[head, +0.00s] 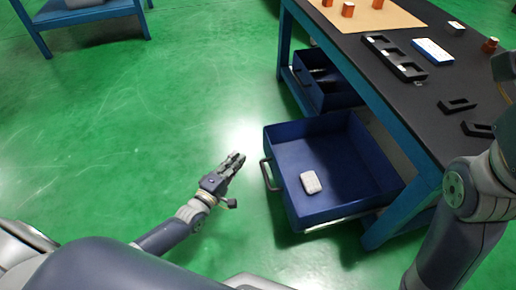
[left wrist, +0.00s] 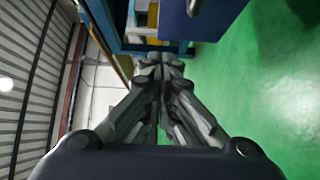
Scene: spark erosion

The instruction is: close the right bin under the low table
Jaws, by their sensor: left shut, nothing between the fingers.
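The right bin (head: 345,201) is a dark blue open drawer under the low table (head: 385,113), pulled well out from under it. A metal handle (head: 266,174) is on its left front face, and a small white box (head: 310,182) lies inside. My left gripper (head: 237,159) is shut and empty, a short way left of the handle and apart from it. In the left wrist view the shut fingers (left wrist: 160,65) point towards a blue panel (left wrist: 215,22) at the top. My right gripper is out of view; only my right arm shows at the right edge.
A second blue bin (head: 330,83) stands partly out behind the right bin. The black tabletop carries black holders (head: 395,58), a blue-and-white box (head: 433,51) and orange pieces (head: 348,9). Another blue table (head: 85,13) is at the upper left. The green floor (head: 130,110) is clear.

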